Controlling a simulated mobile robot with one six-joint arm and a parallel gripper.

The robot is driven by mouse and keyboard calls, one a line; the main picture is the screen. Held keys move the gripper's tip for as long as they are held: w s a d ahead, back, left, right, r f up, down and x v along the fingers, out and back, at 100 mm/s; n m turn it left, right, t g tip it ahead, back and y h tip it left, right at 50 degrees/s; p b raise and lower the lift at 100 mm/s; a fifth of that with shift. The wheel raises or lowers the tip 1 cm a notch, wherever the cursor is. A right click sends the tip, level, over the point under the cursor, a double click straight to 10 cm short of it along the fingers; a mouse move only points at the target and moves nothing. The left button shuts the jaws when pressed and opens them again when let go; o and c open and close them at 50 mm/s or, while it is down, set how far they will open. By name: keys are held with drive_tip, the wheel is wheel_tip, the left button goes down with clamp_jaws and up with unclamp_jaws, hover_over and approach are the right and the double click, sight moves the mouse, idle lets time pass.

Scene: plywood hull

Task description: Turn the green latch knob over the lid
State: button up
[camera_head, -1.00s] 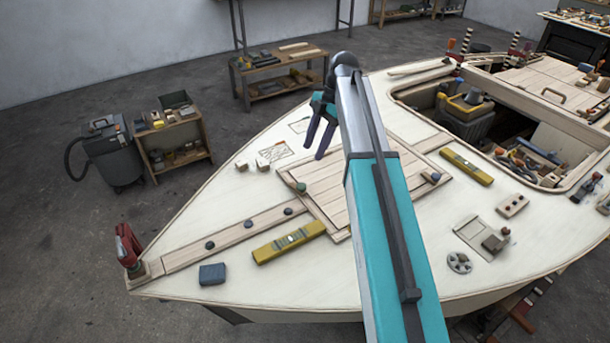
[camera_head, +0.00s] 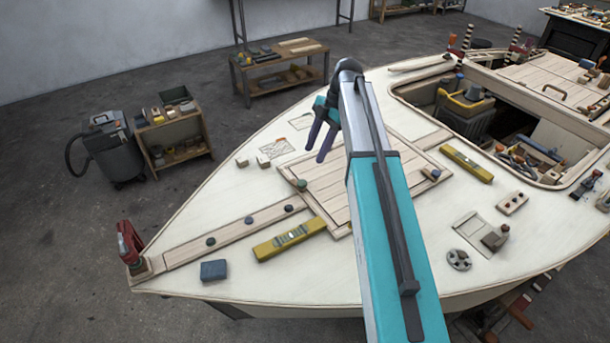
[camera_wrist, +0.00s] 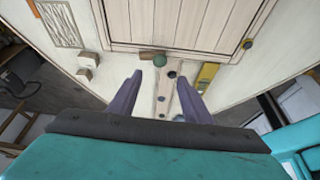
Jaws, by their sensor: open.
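My gripper (camera_head: 316,155) is above the deck, open and empty. In the wrist view its two purple fingers (camera_wrist: 160,78) stand apart, with the knob showing beyond and between their tips. They look apart from the knob.
A yellow level (camera_head: 290,240) lies near the lid's near edge. A wooden strip with several dark knobs (camera_head: 230,235) runs toward the bow. Small wooden blocks (camera_head: 263,161) lie left of the lid. A second dark knob (camera_head: 431,173) sits at the lid's right side.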

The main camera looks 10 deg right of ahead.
sight(302, 182)
drive_tip(key=shift+p+x, duration=1.3)
drive_tip(key=shift+x, duration=4.15)
drive_tip(key=c, duration=1.1)
drive_tip(key=shift+a+f, duration=0.1)
